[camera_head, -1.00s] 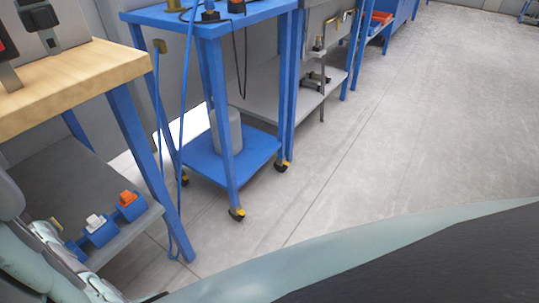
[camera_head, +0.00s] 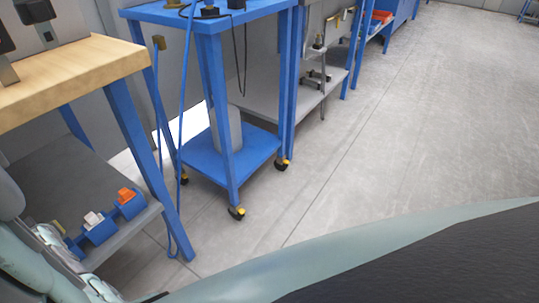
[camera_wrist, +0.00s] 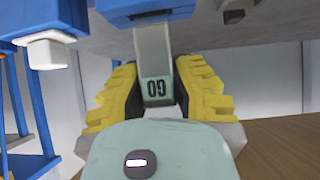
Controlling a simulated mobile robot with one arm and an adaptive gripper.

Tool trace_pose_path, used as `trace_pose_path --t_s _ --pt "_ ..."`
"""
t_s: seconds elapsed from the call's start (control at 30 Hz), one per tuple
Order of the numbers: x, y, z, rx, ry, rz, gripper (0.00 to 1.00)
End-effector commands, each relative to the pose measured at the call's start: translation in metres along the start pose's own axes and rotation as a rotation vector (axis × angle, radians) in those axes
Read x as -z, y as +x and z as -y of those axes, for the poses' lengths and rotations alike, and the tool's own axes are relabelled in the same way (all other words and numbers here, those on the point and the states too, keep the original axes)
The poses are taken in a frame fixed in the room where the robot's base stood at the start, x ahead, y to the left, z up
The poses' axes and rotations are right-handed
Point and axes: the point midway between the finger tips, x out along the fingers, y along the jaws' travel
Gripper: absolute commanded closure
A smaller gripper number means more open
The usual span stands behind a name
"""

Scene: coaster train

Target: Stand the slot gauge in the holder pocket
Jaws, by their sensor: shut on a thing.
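The slot gauge (camera_wrist: 154,62) is a grey bar marked "GO". In the wrist view, which appears upside down, it sits between the yellow-padded fingers of my gripper (camera_wrist: 157,92), shut on it. Its far end meets a blue holder block (camera_wrist: 150,9) at the top of the picture. I cannot tell how deep it sits in the pocket. In the head view, blue holder blocks (camera_head: 101,233) stand on the lower shelf at lower left. My gripper is not clearly visible there.
A neighbouring blue block (camera_wrist: 24,18) holds a white piece (camera_wrist: 48,52). An orange piece (camera_head: 126,194) stands in another block near the front of the grey shelf (camera_head: 70,165). The wooden bench top (camera_head: 75,75) is above. A blue cart (camera_head: 205,165) stands beside the bench; the floor is clear.

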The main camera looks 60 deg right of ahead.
Motion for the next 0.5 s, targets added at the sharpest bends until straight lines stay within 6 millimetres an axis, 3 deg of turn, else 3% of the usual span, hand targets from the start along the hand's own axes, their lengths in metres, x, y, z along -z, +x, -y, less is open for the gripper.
trace_pose_path --t_s 0.17,0.2,0.4,0.5 --pt "0.0011 0.0002 -0.0003 0.000 0.000 -0.004 1.00" --pt "0.0011 0.0002 -0.0003 -0.001 0.000 -0.004 0.72" --pt "0.0003 0.0003 -0.0004 -0.001 0.000 -0.002 0.51" --pt "0.0000 0.0003 -0.0004 -0.001 0.000 -0.001 0.49"
